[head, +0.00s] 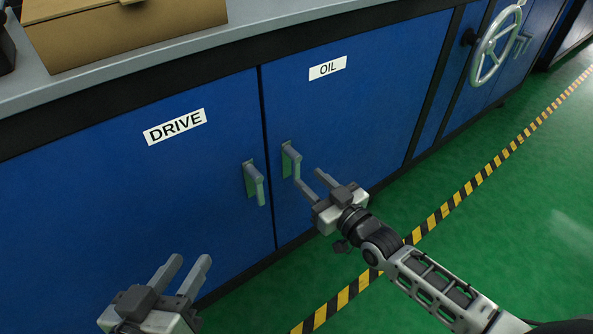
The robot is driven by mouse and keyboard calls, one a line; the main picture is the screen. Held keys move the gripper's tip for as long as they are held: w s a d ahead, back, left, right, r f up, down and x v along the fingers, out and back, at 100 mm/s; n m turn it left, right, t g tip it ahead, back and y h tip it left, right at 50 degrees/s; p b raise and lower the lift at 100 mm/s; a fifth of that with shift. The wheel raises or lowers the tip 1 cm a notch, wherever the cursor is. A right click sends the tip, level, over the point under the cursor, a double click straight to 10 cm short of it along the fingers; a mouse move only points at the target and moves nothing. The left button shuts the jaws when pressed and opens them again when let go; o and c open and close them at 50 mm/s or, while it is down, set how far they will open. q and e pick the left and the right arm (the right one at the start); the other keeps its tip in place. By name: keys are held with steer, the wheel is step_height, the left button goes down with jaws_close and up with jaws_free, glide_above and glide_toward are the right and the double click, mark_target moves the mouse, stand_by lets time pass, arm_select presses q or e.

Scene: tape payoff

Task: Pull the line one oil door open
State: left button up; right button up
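The oil door (372,100) is a blue panel with a white OIL label (328,68), and it looks closed. Its grey-green handle (291,160) is near the door's left edge. My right gripper (312,180) points at this door, with its fingers parted just right of and below the handle. I cannot tell whether a finger touches the handle, but the handle does not look gripped. My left gripper (189,272) is low in front of the drive door, its fingers apart and nothing between them.
The drive door (120,190), with a DRIVE label (175,126) and its own handle (254,183), is left of the oil door. A handwheel (495,45) is at the upper right. A box (125,30) sits on the counter. Yellow-black tape (440,212) crosses the open green floor.

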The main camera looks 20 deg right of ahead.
mark_target(299, 168)
steer(key=b+x, duration=0.1)
steer(key=x, duration=0.4)
steer(key=shift+w+a, duration=0.15)
steer(key=shift+w, duration=0.15)
steer(key=shift+w+a+b, duration=0.1)
steer(key=shift+w+b, duration=0.2)
steer(key=shift+w, duration=0.05)
arm_select(q)
steer(key=shift+w+d+r+n+t+h, duration=0.15)
steer(key=shift+d+r+n+t+h, duration=0.15)
steer(key=shift+r+n+h, duration=0.1)
arm_select(e)
steer(key=shift+c, duration=0.3)
jaws_close()
